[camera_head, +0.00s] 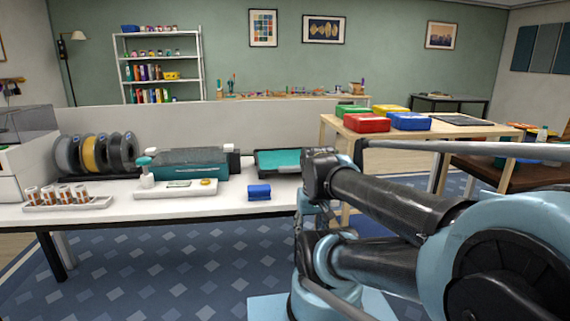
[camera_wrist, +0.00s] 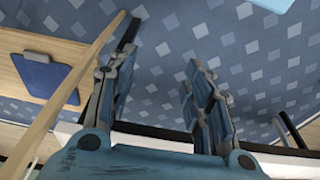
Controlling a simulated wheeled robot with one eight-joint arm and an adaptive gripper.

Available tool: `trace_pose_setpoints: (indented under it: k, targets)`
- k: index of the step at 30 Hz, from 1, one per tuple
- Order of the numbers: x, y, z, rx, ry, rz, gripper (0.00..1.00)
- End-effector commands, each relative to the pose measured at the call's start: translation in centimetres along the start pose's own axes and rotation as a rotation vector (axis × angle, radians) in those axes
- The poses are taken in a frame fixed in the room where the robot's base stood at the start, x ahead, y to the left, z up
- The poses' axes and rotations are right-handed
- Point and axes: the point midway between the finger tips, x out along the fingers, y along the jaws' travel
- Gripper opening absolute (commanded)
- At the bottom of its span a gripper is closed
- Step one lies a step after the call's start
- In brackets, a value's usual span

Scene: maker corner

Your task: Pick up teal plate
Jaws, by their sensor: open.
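A flat teal plate (camera_head: 278,162) lies with a dark rim around it on the white table, just left of my arm in the head view. My arm hides part of its right side. I cannot make out the plate in the wrist view. My gripper (camera_wrist: 158,62) is open, with its two fingers apart and only patterned floor between them. It is away from the plate, and the head view does not clearly show its fingers.
The white table (camera_head: 230,205) also holds a teal-fronted machine (camera_head: 190,165), a blue block (camera_head: 259,192), spools (camera_head: 95,154) and a tray of small jars (camera_head: 68,204). A wooden table (camera_head: 345,130) with coloured bins stands right. A blue object (camera_wrist: 45,75) shows in the wrist view.

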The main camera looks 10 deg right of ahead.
Motion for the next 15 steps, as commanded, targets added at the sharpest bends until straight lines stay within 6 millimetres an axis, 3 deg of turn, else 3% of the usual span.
trace_pose_setpoints:
  k: [2,5,15]
  targets:
    - [-0.6,0.0,-0.1,0.023,-0.002,0.0,0.52]
    - [-2.1,-0.1,-1.8,0.091,-0.01,0.001,0.52]
    - [-9.7,0.1,-11.4,0.493,-0.059,0.014,0.52]
